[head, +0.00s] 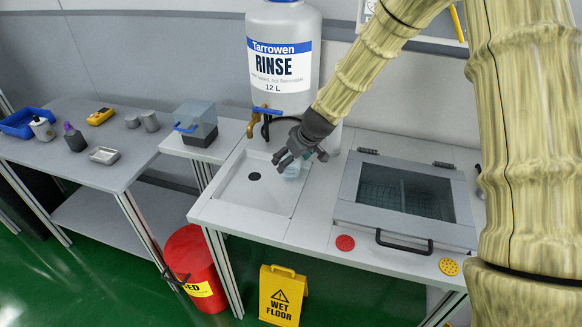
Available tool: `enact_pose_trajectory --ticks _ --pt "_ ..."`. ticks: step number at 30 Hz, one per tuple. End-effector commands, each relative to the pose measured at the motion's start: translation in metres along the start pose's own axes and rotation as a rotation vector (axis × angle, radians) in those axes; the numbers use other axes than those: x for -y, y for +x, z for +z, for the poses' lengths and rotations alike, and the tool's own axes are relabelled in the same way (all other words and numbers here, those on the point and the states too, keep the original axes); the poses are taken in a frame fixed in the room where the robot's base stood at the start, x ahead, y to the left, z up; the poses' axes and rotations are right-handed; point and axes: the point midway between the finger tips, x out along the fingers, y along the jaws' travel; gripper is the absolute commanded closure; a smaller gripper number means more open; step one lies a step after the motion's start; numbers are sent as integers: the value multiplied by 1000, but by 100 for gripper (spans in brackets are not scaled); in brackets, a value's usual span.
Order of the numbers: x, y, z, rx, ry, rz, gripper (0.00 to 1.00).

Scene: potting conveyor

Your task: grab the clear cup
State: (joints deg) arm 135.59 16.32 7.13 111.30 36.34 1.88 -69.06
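A clear, pale bluish cup (292,169) stands in the right part of the white sink basin, under the rinse tank. Its upper part is partly hidden by my gripper. My gripper (301,159) is dark grey and hangs just above and in front of the cup, pointing down. Its fingers look spread apart, one to the left and one to the right. I see nothing held between them, and I cannot tell whether they touch the cup.
The rinse tank (284,60) with its tap (264,112) stands close behind my gripper. A lidded glass-topped box (405,190) is at right. A clear-topped dark box (196,122) stands left of the basin (235,190). A red bin (194,265) and yellow sign (281,296) are on the floor.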

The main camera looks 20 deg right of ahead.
Motion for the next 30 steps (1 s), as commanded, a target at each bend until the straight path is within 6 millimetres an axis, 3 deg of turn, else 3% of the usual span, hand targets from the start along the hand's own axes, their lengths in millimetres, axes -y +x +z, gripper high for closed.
enact_pose_trajectory --ticks 13,21,24,30 --pt "0 10 0 0 1 1 17" --pt "0 10 0 0 1 1 67" --pt "0 10 0 0 1 1 72" --pt "0 10 0 0 1 1 72"
